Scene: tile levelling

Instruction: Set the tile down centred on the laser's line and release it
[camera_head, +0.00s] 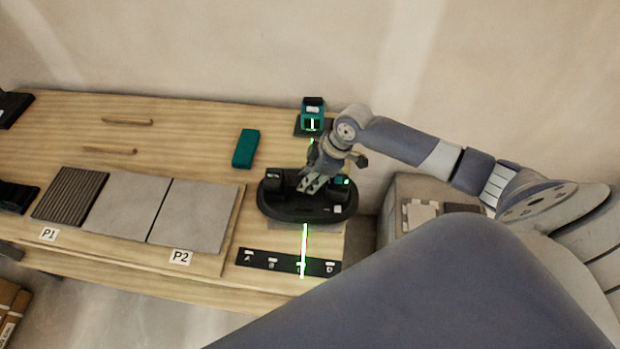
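My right gripper (312,185) reaches down onto the handle of a black oval lifter (288,211) and appears shut on it. A narrow grey edge, likely the tile (283,224), shows under the lifter; most of it is hidden. I cannot tell whether it touches the bench. The teal laser (313,105) stands behind the lifter. Its green line (304,240) runs toward the front, passes under or over the lifter, and crosses a black lettered strip (285,264) between B and D. My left gripper does not show.
Two grey tiles (128,204) and a dark ribbed tile (70,197) lie at left near labels P1 and P2. A teal block (245,148) lies behind them. The wooden bench (190,125) is mostly clear at the back. A beige box (425,190) stands at right.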

